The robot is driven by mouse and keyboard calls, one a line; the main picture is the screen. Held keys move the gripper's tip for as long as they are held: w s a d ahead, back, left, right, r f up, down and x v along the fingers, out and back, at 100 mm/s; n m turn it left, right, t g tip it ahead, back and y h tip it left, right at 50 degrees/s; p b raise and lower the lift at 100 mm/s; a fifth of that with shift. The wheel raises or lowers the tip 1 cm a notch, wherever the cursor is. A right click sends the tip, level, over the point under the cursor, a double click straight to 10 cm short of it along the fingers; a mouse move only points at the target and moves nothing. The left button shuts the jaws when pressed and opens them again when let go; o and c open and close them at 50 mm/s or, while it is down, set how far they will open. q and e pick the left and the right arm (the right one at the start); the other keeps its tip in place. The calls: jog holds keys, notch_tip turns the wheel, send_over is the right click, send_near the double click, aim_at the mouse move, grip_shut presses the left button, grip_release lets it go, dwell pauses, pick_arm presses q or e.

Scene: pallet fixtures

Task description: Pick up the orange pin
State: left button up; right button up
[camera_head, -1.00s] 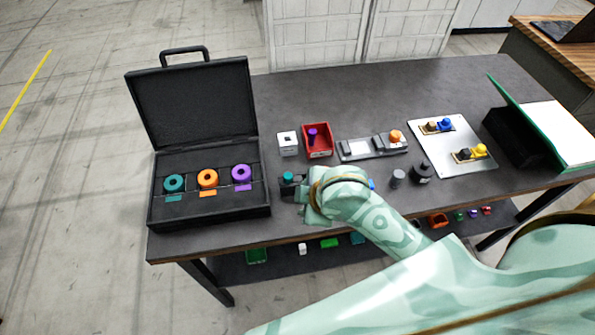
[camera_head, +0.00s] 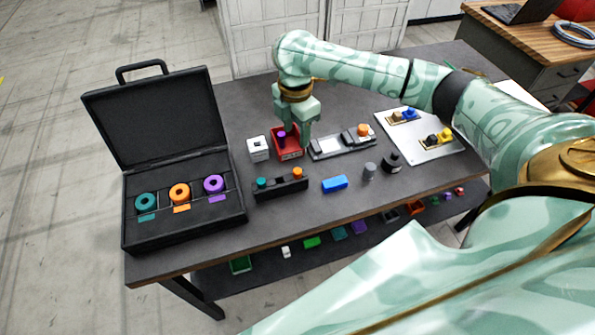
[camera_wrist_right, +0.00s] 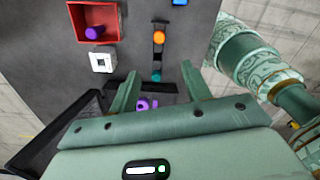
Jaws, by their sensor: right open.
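An orange pin (camera_head: 297,172) stands upright at the right end of a black holder (camera_head: 281,190), with a teal pin (camera_head: 261,183) at the other end. In the right wrist view the orange pin (camera_wrist_right: 159,38) and teal pin (camera_wrist_right: 156,76) lie ahead, between the lines of the fingers. My right gripper (camera_head: 293,134) is open and empty, pointing down near the red bin, behind the holder in the head view. It also shows open in its wrist view (camera_wrist_right: 158,72). It is apart from the orange pin. My left gripper is not in view.
The red bin (camera_head: 290,154) holds a purple pin (camera_head: 281,134). A white block (camera_head: 258,149), a grey fixture with an orange knob (camera_head: 363,130) and a blue block (camera_head: 334,184) are nearby. An open black case (camera_head: 240,212) with colored rings stands at left.

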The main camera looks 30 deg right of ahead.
jog(key=b, duration=0.3)
send_over(296, 171)
notch_tip(296, 171, down, 11)
jog(key=shift+a+r, duration=0.1)
jog(key=shift+r, duration=0.1)
notch_tip(296, 171, down, 5)
jog(key=shift+f+b, duration=0.1)
jog(key=shift+b, duration=0.8)
grip_shut()
